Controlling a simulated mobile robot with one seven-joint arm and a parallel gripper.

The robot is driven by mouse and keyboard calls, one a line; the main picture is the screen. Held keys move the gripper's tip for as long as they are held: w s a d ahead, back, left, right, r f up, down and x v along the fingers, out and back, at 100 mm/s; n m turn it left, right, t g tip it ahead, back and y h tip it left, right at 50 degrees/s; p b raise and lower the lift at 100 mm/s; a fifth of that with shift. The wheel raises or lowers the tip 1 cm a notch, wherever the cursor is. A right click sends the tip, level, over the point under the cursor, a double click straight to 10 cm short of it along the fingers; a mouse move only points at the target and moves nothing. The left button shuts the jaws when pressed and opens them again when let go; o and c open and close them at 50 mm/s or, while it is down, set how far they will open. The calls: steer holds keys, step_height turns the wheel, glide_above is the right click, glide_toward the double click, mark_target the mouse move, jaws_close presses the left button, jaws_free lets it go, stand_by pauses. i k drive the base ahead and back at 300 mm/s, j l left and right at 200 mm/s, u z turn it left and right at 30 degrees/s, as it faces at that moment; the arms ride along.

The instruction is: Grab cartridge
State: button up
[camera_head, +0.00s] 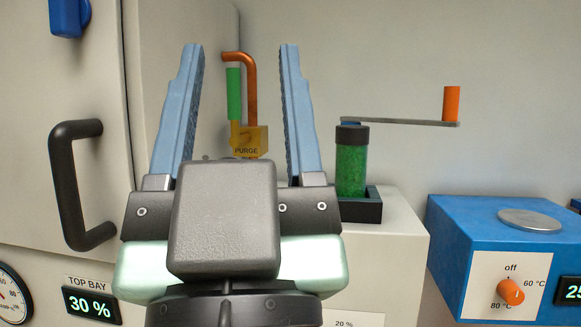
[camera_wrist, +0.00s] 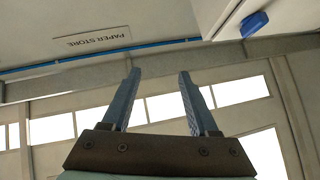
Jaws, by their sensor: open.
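The likely cartridge (camera_head: 351,168) is a clear cylinder with green contents and a dark cap. It stands upright in a black square holder (camera_head: 361,208) on a pale cabinet, right of my gripper in the head view. My gripper (camera_head: 240,50) is open with nothing between its two blue fingers, which point up in the picture. In the wrist view my gripper (camera_wrist: 159,74) is also open and empty, and the cartridge is not seen there.
A crank (camera_head: 400,122) with an orange handle (camera_head: 451,103) extends right beside the cartridge top. A cabinet door with a dark handle (camera_head: 72,185) is left; a blue heater box (camera_head: 480,240) is right.

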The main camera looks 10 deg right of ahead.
mark_target(351, 142)
steer(key=i+l+u, duration=0.15)
steer(key=l+u, duration=0.15)
steer(key=i+l+u, duration=0.1)
steer(key=l+u, duration=0.55)
steer(key=i+l, duration=0.05)
